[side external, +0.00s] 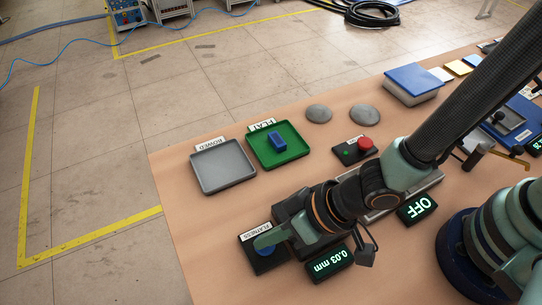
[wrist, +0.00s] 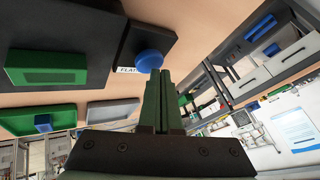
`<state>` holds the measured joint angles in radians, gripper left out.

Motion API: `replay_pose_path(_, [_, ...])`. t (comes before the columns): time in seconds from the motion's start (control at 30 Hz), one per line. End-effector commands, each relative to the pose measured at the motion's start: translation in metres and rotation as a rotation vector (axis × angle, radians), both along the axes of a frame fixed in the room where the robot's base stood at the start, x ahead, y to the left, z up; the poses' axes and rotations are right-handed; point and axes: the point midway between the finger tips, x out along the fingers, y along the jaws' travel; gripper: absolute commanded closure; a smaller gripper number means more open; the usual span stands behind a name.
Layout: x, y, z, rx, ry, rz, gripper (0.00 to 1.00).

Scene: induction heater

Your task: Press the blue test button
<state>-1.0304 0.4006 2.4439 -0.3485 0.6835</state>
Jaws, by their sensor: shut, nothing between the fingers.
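The blue test button (side external: 263,252) is a round blue cap on a dark box labelled FLATNESS, near the table's left front edge. It also shows in the wrist view as a blue disc (wrist: 149,61). My gripper (side external: 257,243) is shut and empty, its green fingers over the button and partly hiding it in the side view. In the wrist view the fingertips (wrist: 158,74) reach the button's edge. I cannot tell whether they touch it or whether it is pressed. A display (side external: 330,265) beside it reads 0.03 mm.
A grey tray (side external: 223,180) labelled BOWED and a green tray (side external: 300,152) labelled FLAT, holding a blue block (side external: 278,141), lie behind. A red button (side external: 365,144), two grey discs and a display (side external: 417,208) reading OFF are to the right. Table left of the trays is clear.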

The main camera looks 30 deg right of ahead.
Motion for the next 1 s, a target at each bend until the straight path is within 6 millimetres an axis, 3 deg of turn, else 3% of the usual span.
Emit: replay_pose_path(1.0, [0.0001, 0.0001, -0.0094, 0.000, 0.000, 0.000, 1.00])
